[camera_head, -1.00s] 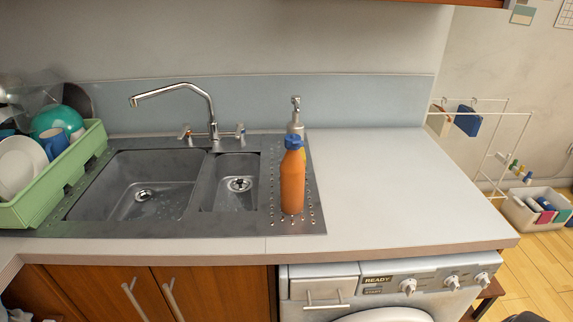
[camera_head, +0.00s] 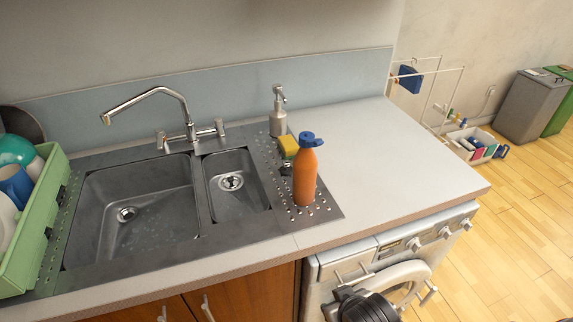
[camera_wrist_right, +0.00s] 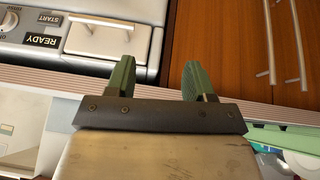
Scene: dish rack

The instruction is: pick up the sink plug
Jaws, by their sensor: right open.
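A small dark object (camera_head: 286,169), likely the sink plug, sits on the drainer beside the small basin in the head view. It is partly hidden by the orange bottle (camera_head: 305,178), and its shape is hard to make out. The small basin (camera_head: 238,200) and the large basin (camera_head: 150,235) each show a metal drain. My right gripper (camera_wrist_right: 158,75) shows in its wrist view with two green fingers spread apart and nothing between them. It is in front of the cabinet and washing machine fronts, away from the dark object. My left gripper is not in view.
A yellow sponge (camera_head: 288,146) and a soap dispenser (camera_head: 278,112) stand behind the bottle. The tap (camera_head: 150,97) arches over the large basin. A green dish rack (camera_head: 35,225) is at the left. The counter (camera_head: 390,150) on the right is clear.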

